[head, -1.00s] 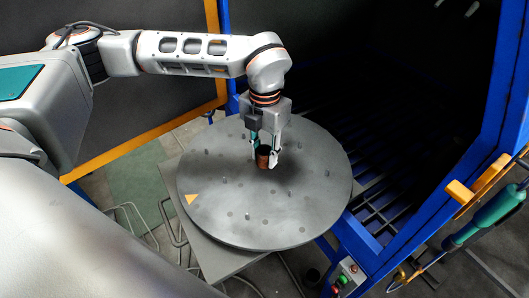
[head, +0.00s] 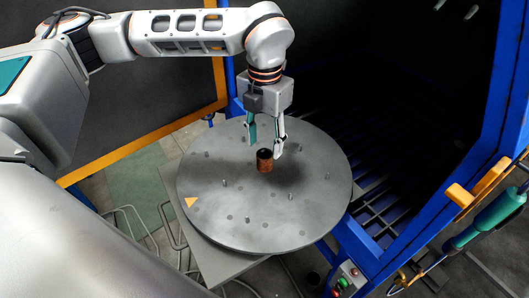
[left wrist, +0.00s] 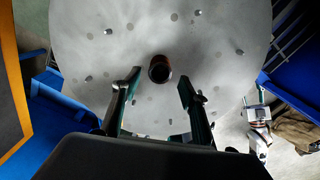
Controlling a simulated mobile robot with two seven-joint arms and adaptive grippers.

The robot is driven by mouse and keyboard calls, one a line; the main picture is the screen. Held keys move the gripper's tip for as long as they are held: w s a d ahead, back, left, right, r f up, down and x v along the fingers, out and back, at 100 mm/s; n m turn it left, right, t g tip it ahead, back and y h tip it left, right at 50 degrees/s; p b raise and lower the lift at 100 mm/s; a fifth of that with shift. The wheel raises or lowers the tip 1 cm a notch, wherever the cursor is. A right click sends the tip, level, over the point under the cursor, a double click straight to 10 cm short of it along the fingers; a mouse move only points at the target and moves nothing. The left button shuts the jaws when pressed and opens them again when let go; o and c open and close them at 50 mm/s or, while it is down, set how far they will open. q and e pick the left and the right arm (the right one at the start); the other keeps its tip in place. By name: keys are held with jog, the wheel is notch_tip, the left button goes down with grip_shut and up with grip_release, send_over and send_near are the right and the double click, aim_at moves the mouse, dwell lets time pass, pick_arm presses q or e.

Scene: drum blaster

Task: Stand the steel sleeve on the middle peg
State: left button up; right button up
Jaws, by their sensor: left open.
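The steel sleeve (head: 264,161) is a short, rusty brown tube with a dark open top. It stands upright near the middle of the round grey turntable (head: 215,205). The middle peg does not show; the sleeve covers the middle of the disc. My left gripper (head: 265,148) is open, pointing down just above and behind the sleeve, with nothing between its fingers. In the left wrist view the sleeve (left wrist: 159,69) stands beyond the open fingertips (left wrist: 159,82), apart from both.
Several short pegs, such as one near the front (head: 248,218), stand around the disc. An orange triangle (head: 191,202) marks its left edge. A blue frame (head: 440,190) and a teal-handled tool (head: 490,218) are on the right.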

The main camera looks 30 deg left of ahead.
pick_arm(q)
notch_tip(320, 180, up, 7)
jog(key=shift+f, duration=0.2)
jog(key=shift+f, duration=0.1)
dwell(0.5)
